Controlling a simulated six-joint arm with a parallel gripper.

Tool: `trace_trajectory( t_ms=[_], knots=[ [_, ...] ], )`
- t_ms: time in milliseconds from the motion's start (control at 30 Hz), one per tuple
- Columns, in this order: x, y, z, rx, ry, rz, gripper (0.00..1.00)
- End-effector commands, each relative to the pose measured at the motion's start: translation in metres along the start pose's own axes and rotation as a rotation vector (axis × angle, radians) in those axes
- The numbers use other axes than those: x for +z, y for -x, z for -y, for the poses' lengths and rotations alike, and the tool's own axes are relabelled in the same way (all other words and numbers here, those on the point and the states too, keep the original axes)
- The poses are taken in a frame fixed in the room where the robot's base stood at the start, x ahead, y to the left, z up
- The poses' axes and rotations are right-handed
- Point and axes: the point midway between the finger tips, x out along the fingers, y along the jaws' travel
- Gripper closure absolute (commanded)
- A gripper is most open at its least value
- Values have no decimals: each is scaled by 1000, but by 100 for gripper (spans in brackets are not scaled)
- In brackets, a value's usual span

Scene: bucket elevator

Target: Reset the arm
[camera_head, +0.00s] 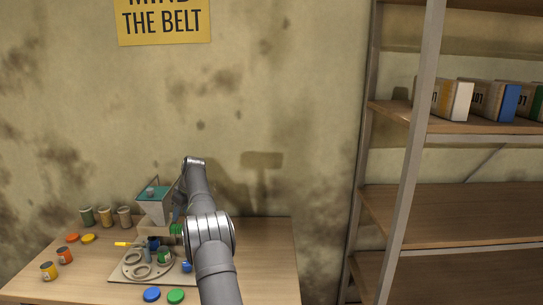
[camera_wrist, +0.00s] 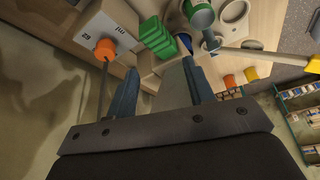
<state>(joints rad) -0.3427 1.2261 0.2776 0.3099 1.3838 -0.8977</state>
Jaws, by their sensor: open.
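My gripper (camera_wrist: 160,68) shows in the wrist view with its two blue-grey fingers spread apart and nothing held between them. Beyond the fingers are a green stepped block (camera_wrist: 156,38) and a pale box with an orange knob (camera_wrist: 106,48). In the camera_head view my arm rises over the table and bends down behind itself, so the gripper is mostly hidden near the machine. The machine has a teal-topped hopper (camera_head: 155,206) and a pale base board (camera_head: 118,279) with rings on it.
The wooden table (camera_head: 265,260) is clear on its right. Orange (camera_head: 65,256) and yellow (camera_head: 48,271) jars stand at left, several cans (camera_head: 105,216) behind. Blue (camera_head: 152,294) and green (camera_head: 176,296) lids lie in front. A shelf rack (camera_head: 410,150) stands at right.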

Motion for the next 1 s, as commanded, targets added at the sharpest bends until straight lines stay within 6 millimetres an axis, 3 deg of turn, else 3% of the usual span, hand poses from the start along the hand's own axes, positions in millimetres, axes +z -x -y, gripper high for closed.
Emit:
trace_trajectory(
  t_ms=[167,400,600,1000],
  knots=[
    [13,-31,0,-2,-1,2,52],
    [13,-62,0,0,1,0,52],
    [13,-69,0,1,0,-1,52],
    [13,-64,0,1,0,-1,52]
  ],
)
